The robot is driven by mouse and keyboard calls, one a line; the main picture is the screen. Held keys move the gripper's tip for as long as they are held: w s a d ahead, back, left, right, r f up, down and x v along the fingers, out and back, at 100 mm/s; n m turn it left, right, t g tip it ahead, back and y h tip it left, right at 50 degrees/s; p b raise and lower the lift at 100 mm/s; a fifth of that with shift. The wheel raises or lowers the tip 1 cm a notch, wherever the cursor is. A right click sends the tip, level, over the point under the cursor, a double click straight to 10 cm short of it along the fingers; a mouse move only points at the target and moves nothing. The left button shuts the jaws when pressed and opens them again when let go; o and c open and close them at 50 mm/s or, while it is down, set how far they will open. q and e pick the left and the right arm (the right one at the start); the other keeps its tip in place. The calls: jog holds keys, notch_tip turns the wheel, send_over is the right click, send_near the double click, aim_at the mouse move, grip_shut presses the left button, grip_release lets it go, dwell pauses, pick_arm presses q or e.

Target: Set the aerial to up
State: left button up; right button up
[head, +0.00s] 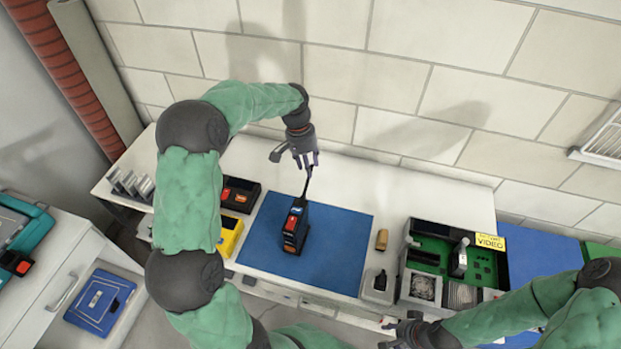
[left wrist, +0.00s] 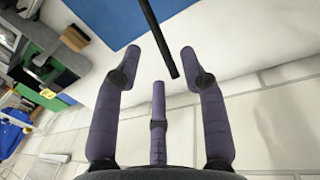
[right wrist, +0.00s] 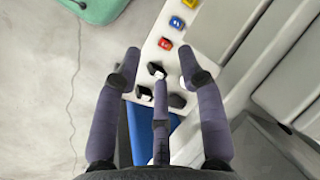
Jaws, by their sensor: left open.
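A green-lined case (head: 455,250) with parts and a yellow video label stands right of the mat. A yellow box (head: 230,237) and a dark box (head: 240,195) stand to the left. The block wall (head: 380,80) is close behind the bench. Bare mat lies right of the radio.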

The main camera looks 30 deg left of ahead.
aim_at(308, 181)
pick_arm(q)
jog(key=shift+d+f+b, duration=0.25)
jog(key=shift+f, duration=1.15)
jog(key=shift+d+f+b, duration=0.2)
jog(key=shift+f+b, duration=0.05)
jog(key=shift+f, duration=1.1)
grip_shut()
